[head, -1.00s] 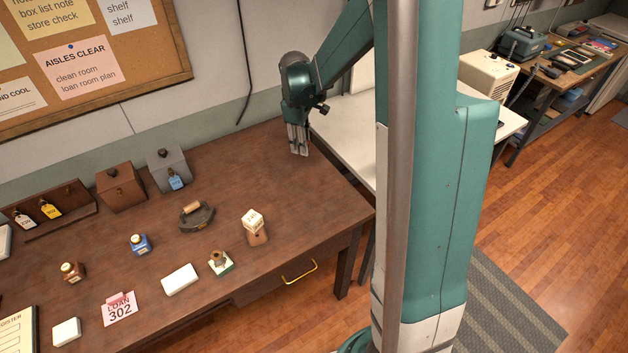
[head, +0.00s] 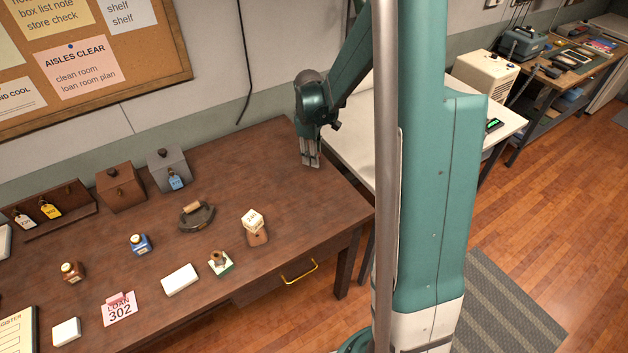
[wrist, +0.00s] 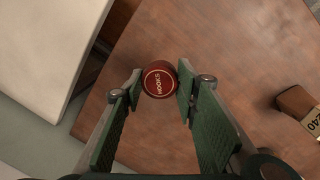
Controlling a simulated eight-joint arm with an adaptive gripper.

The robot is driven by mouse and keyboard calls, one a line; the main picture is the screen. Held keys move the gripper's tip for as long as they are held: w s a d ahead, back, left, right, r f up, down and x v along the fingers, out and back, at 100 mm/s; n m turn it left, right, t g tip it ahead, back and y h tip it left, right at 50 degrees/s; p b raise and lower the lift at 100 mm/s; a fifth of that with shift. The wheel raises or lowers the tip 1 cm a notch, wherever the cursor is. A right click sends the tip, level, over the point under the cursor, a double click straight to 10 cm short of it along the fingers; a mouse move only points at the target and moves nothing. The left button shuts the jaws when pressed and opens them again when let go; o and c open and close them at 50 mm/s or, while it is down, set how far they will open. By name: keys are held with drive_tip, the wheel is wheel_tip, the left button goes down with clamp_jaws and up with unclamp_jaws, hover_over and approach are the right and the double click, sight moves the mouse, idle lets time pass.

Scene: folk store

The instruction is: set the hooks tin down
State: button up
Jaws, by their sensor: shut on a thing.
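The hooks tin (wrist: 160,79) is a small round red-brown tin with "HOOKS" on its lid. In the wrist view it sits between the fingertips of my gripper (head: 311,161), which is shut on it. The brown wooden table (head: 258,165) lies below. In the head view my gripper points down over the far right part of the table, near its right edge, and the tin cannot be made out there. I cannot tell whether the tin touches the tabletop.
A white table (head: 357,130) adjoins on the right. The wood around the tin is clear.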

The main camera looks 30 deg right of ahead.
hover_over(314, 179)
drive_tip(key=shift+s+a+f, duration=0.1)
drive_tip(key=shift+f, duration=1.35)
drive_tip(key=shift+s+a+f, duration=0.1)
drive_tip(key=shift+f, duration=1.35)
drive_tip(key=shift+f, duration=0.1)
drive_tip(key=shift+f, duration=2)
drive_tip(key=shift+f+b, duration=0.2)
drive_tip(key=shift+b, duration=0.15)
drive_tip(key=o, duration=0.9)
drive_tip(key=shift+r, duration=0.1)
drive_tip(key=shift+r, duration=0.1)
drive_tip(key=shift+s+a+r+p, duration=0.15)
drive_tip(key=shift+a+r, duration=0.05)
drive_tip(key=shift+r, duration=1.8)
drive_tip(key=shift+s+a+r+p, duration=0.1)
drive_tip(key=shift+a+r+p, duration=0.05)
drive_tip(key=shift+r, duration=1.85)
drive_tip(key=shift+s+a+r+p, duration=0.15)
drive_tip(key=shift+a+r, duration=0.05)
drive_tip(key=shift+r, duration=1.8)
